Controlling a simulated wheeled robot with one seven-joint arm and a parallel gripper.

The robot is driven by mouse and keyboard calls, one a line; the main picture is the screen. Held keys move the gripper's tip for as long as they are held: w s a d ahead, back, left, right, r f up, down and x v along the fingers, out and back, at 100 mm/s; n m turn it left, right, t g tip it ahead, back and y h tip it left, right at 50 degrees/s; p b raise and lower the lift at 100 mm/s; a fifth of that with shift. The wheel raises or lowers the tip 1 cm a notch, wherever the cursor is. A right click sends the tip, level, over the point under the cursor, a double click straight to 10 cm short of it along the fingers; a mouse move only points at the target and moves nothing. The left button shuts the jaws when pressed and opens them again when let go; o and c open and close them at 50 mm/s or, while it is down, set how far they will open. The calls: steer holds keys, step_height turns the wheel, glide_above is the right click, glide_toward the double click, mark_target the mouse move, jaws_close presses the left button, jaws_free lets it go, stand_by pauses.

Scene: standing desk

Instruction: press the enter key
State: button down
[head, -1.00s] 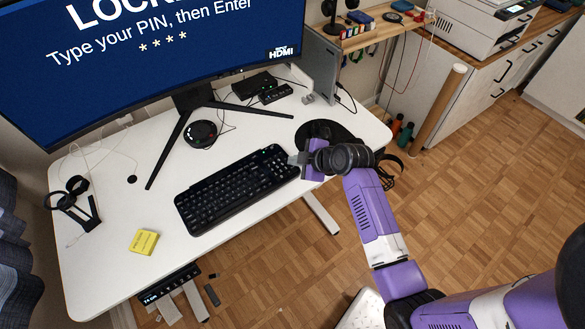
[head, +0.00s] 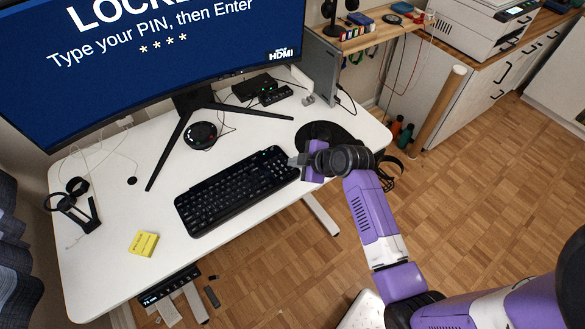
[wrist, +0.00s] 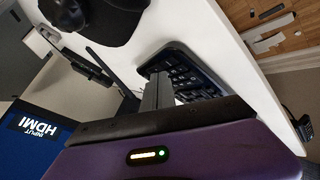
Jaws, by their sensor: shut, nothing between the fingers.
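The black keyboard (head: 235,190) lies on the white desk, and part of it shows in the wrist view (wrist: 185,72). The enter key cannot be made out at this size. My gripper (head: 294,160) is shut and empty, at the keyboard's right end. In the wrist view the shut fingers (wrist: 158,92) point at the keyboard; I cannot tell whether they touch a key. The monitor (head: 150,60) reads "Type your PIN, then Enter" with a row of asterisks below.
A yellow note block (head: 143,242) lies left of the keyboard on the desk (head: 110,220). A black round mat (head: 322,132) is behind my gripper. A black puck-like device (head: 200,134) sits by the monitor stand. The desk's front left is mostly clear.

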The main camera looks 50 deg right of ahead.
mark_target(295, 171)
steer(key=shift+f, duration=0.1)
stand_by(0.7)
steer(key=shift+f+b, duration=0.3)
steer(key=shift+b, duration=0.05)
steer(key=shift+f, duration=0.3)
stand_by(0.5)
steer(key=shift+r, duration=0.1)
steer(key=shift+r+p, duration=0.35)
steer(key=shift+r, duration=0.3)
step_height(295, 171, up, 5)
steer(key=p, duration=0.4)
stand_by(1.0)
